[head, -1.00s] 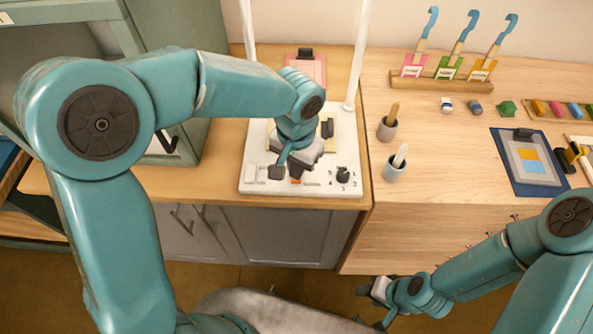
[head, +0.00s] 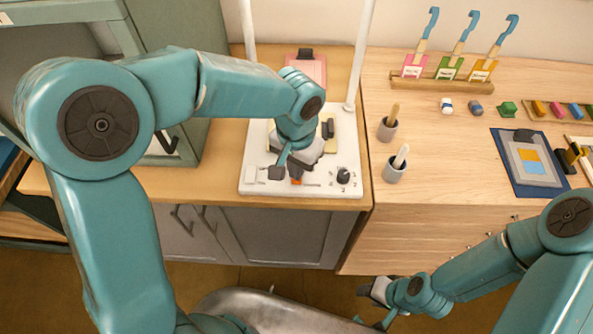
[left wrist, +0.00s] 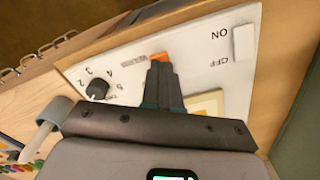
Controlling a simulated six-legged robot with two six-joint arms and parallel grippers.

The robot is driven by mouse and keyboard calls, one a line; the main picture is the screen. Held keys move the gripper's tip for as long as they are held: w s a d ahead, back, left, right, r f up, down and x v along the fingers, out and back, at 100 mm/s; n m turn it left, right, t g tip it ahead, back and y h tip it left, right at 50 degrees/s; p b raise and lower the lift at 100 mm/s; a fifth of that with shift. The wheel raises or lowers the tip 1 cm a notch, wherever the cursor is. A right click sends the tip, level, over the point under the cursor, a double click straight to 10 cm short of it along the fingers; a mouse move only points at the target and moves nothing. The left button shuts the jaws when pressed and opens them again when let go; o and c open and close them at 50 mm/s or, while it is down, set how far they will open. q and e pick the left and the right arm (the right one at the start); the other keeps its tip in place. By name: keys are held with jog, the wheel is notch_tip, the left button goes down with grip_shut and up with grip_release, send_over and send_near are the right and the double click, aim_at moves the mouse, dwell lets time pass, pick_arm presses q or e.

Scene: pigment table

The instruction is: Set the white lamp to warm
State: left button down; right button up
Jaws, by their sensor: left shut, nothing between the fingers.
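The white lamp's base (head: 255,150) stands on the wooden counter between two white posts. Its front panel has a white ON/OFF switch (left wrist: 243,42), a dark numbered knob (head: 344,175) and an orange control (left wrist: 158,56) between them. The knob also shows in the left wrist view (left wrist: 97,90). My left gripper (left wrist: 160,72) is shut and empty, its fingertips at the orange control and partly hiding it; I cannot tell whether they touch. In the head view my left gripper (head: 297,174) is over the panel's front. My right gripper (head: 376,300) is low, in front of the drawers, its jaws unclear.
Two grey cups (head: 394,172) with tools stand to the right. Farther right are a rack (head: 440,82) with colored tags and a blue board (head: 510,175). A green-grey cabinet (head: 195,110) is close on the left.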

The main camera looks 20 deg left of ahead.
pick_arm(q)
jog(key=shift+f+b, duration=0.85)
jog(key=shift+f, duration=0.15)
dwell(0.8)
jog(key=shift+s, duration=0.1)
jog(key=shift+r+p, duration=0.7)
jog(key=shift+r, duration=0.1)
notch_tip(320, 180, up, 6)
jog(key=p, duration=0.4)
jog(key=shift+f, duration=0.25)
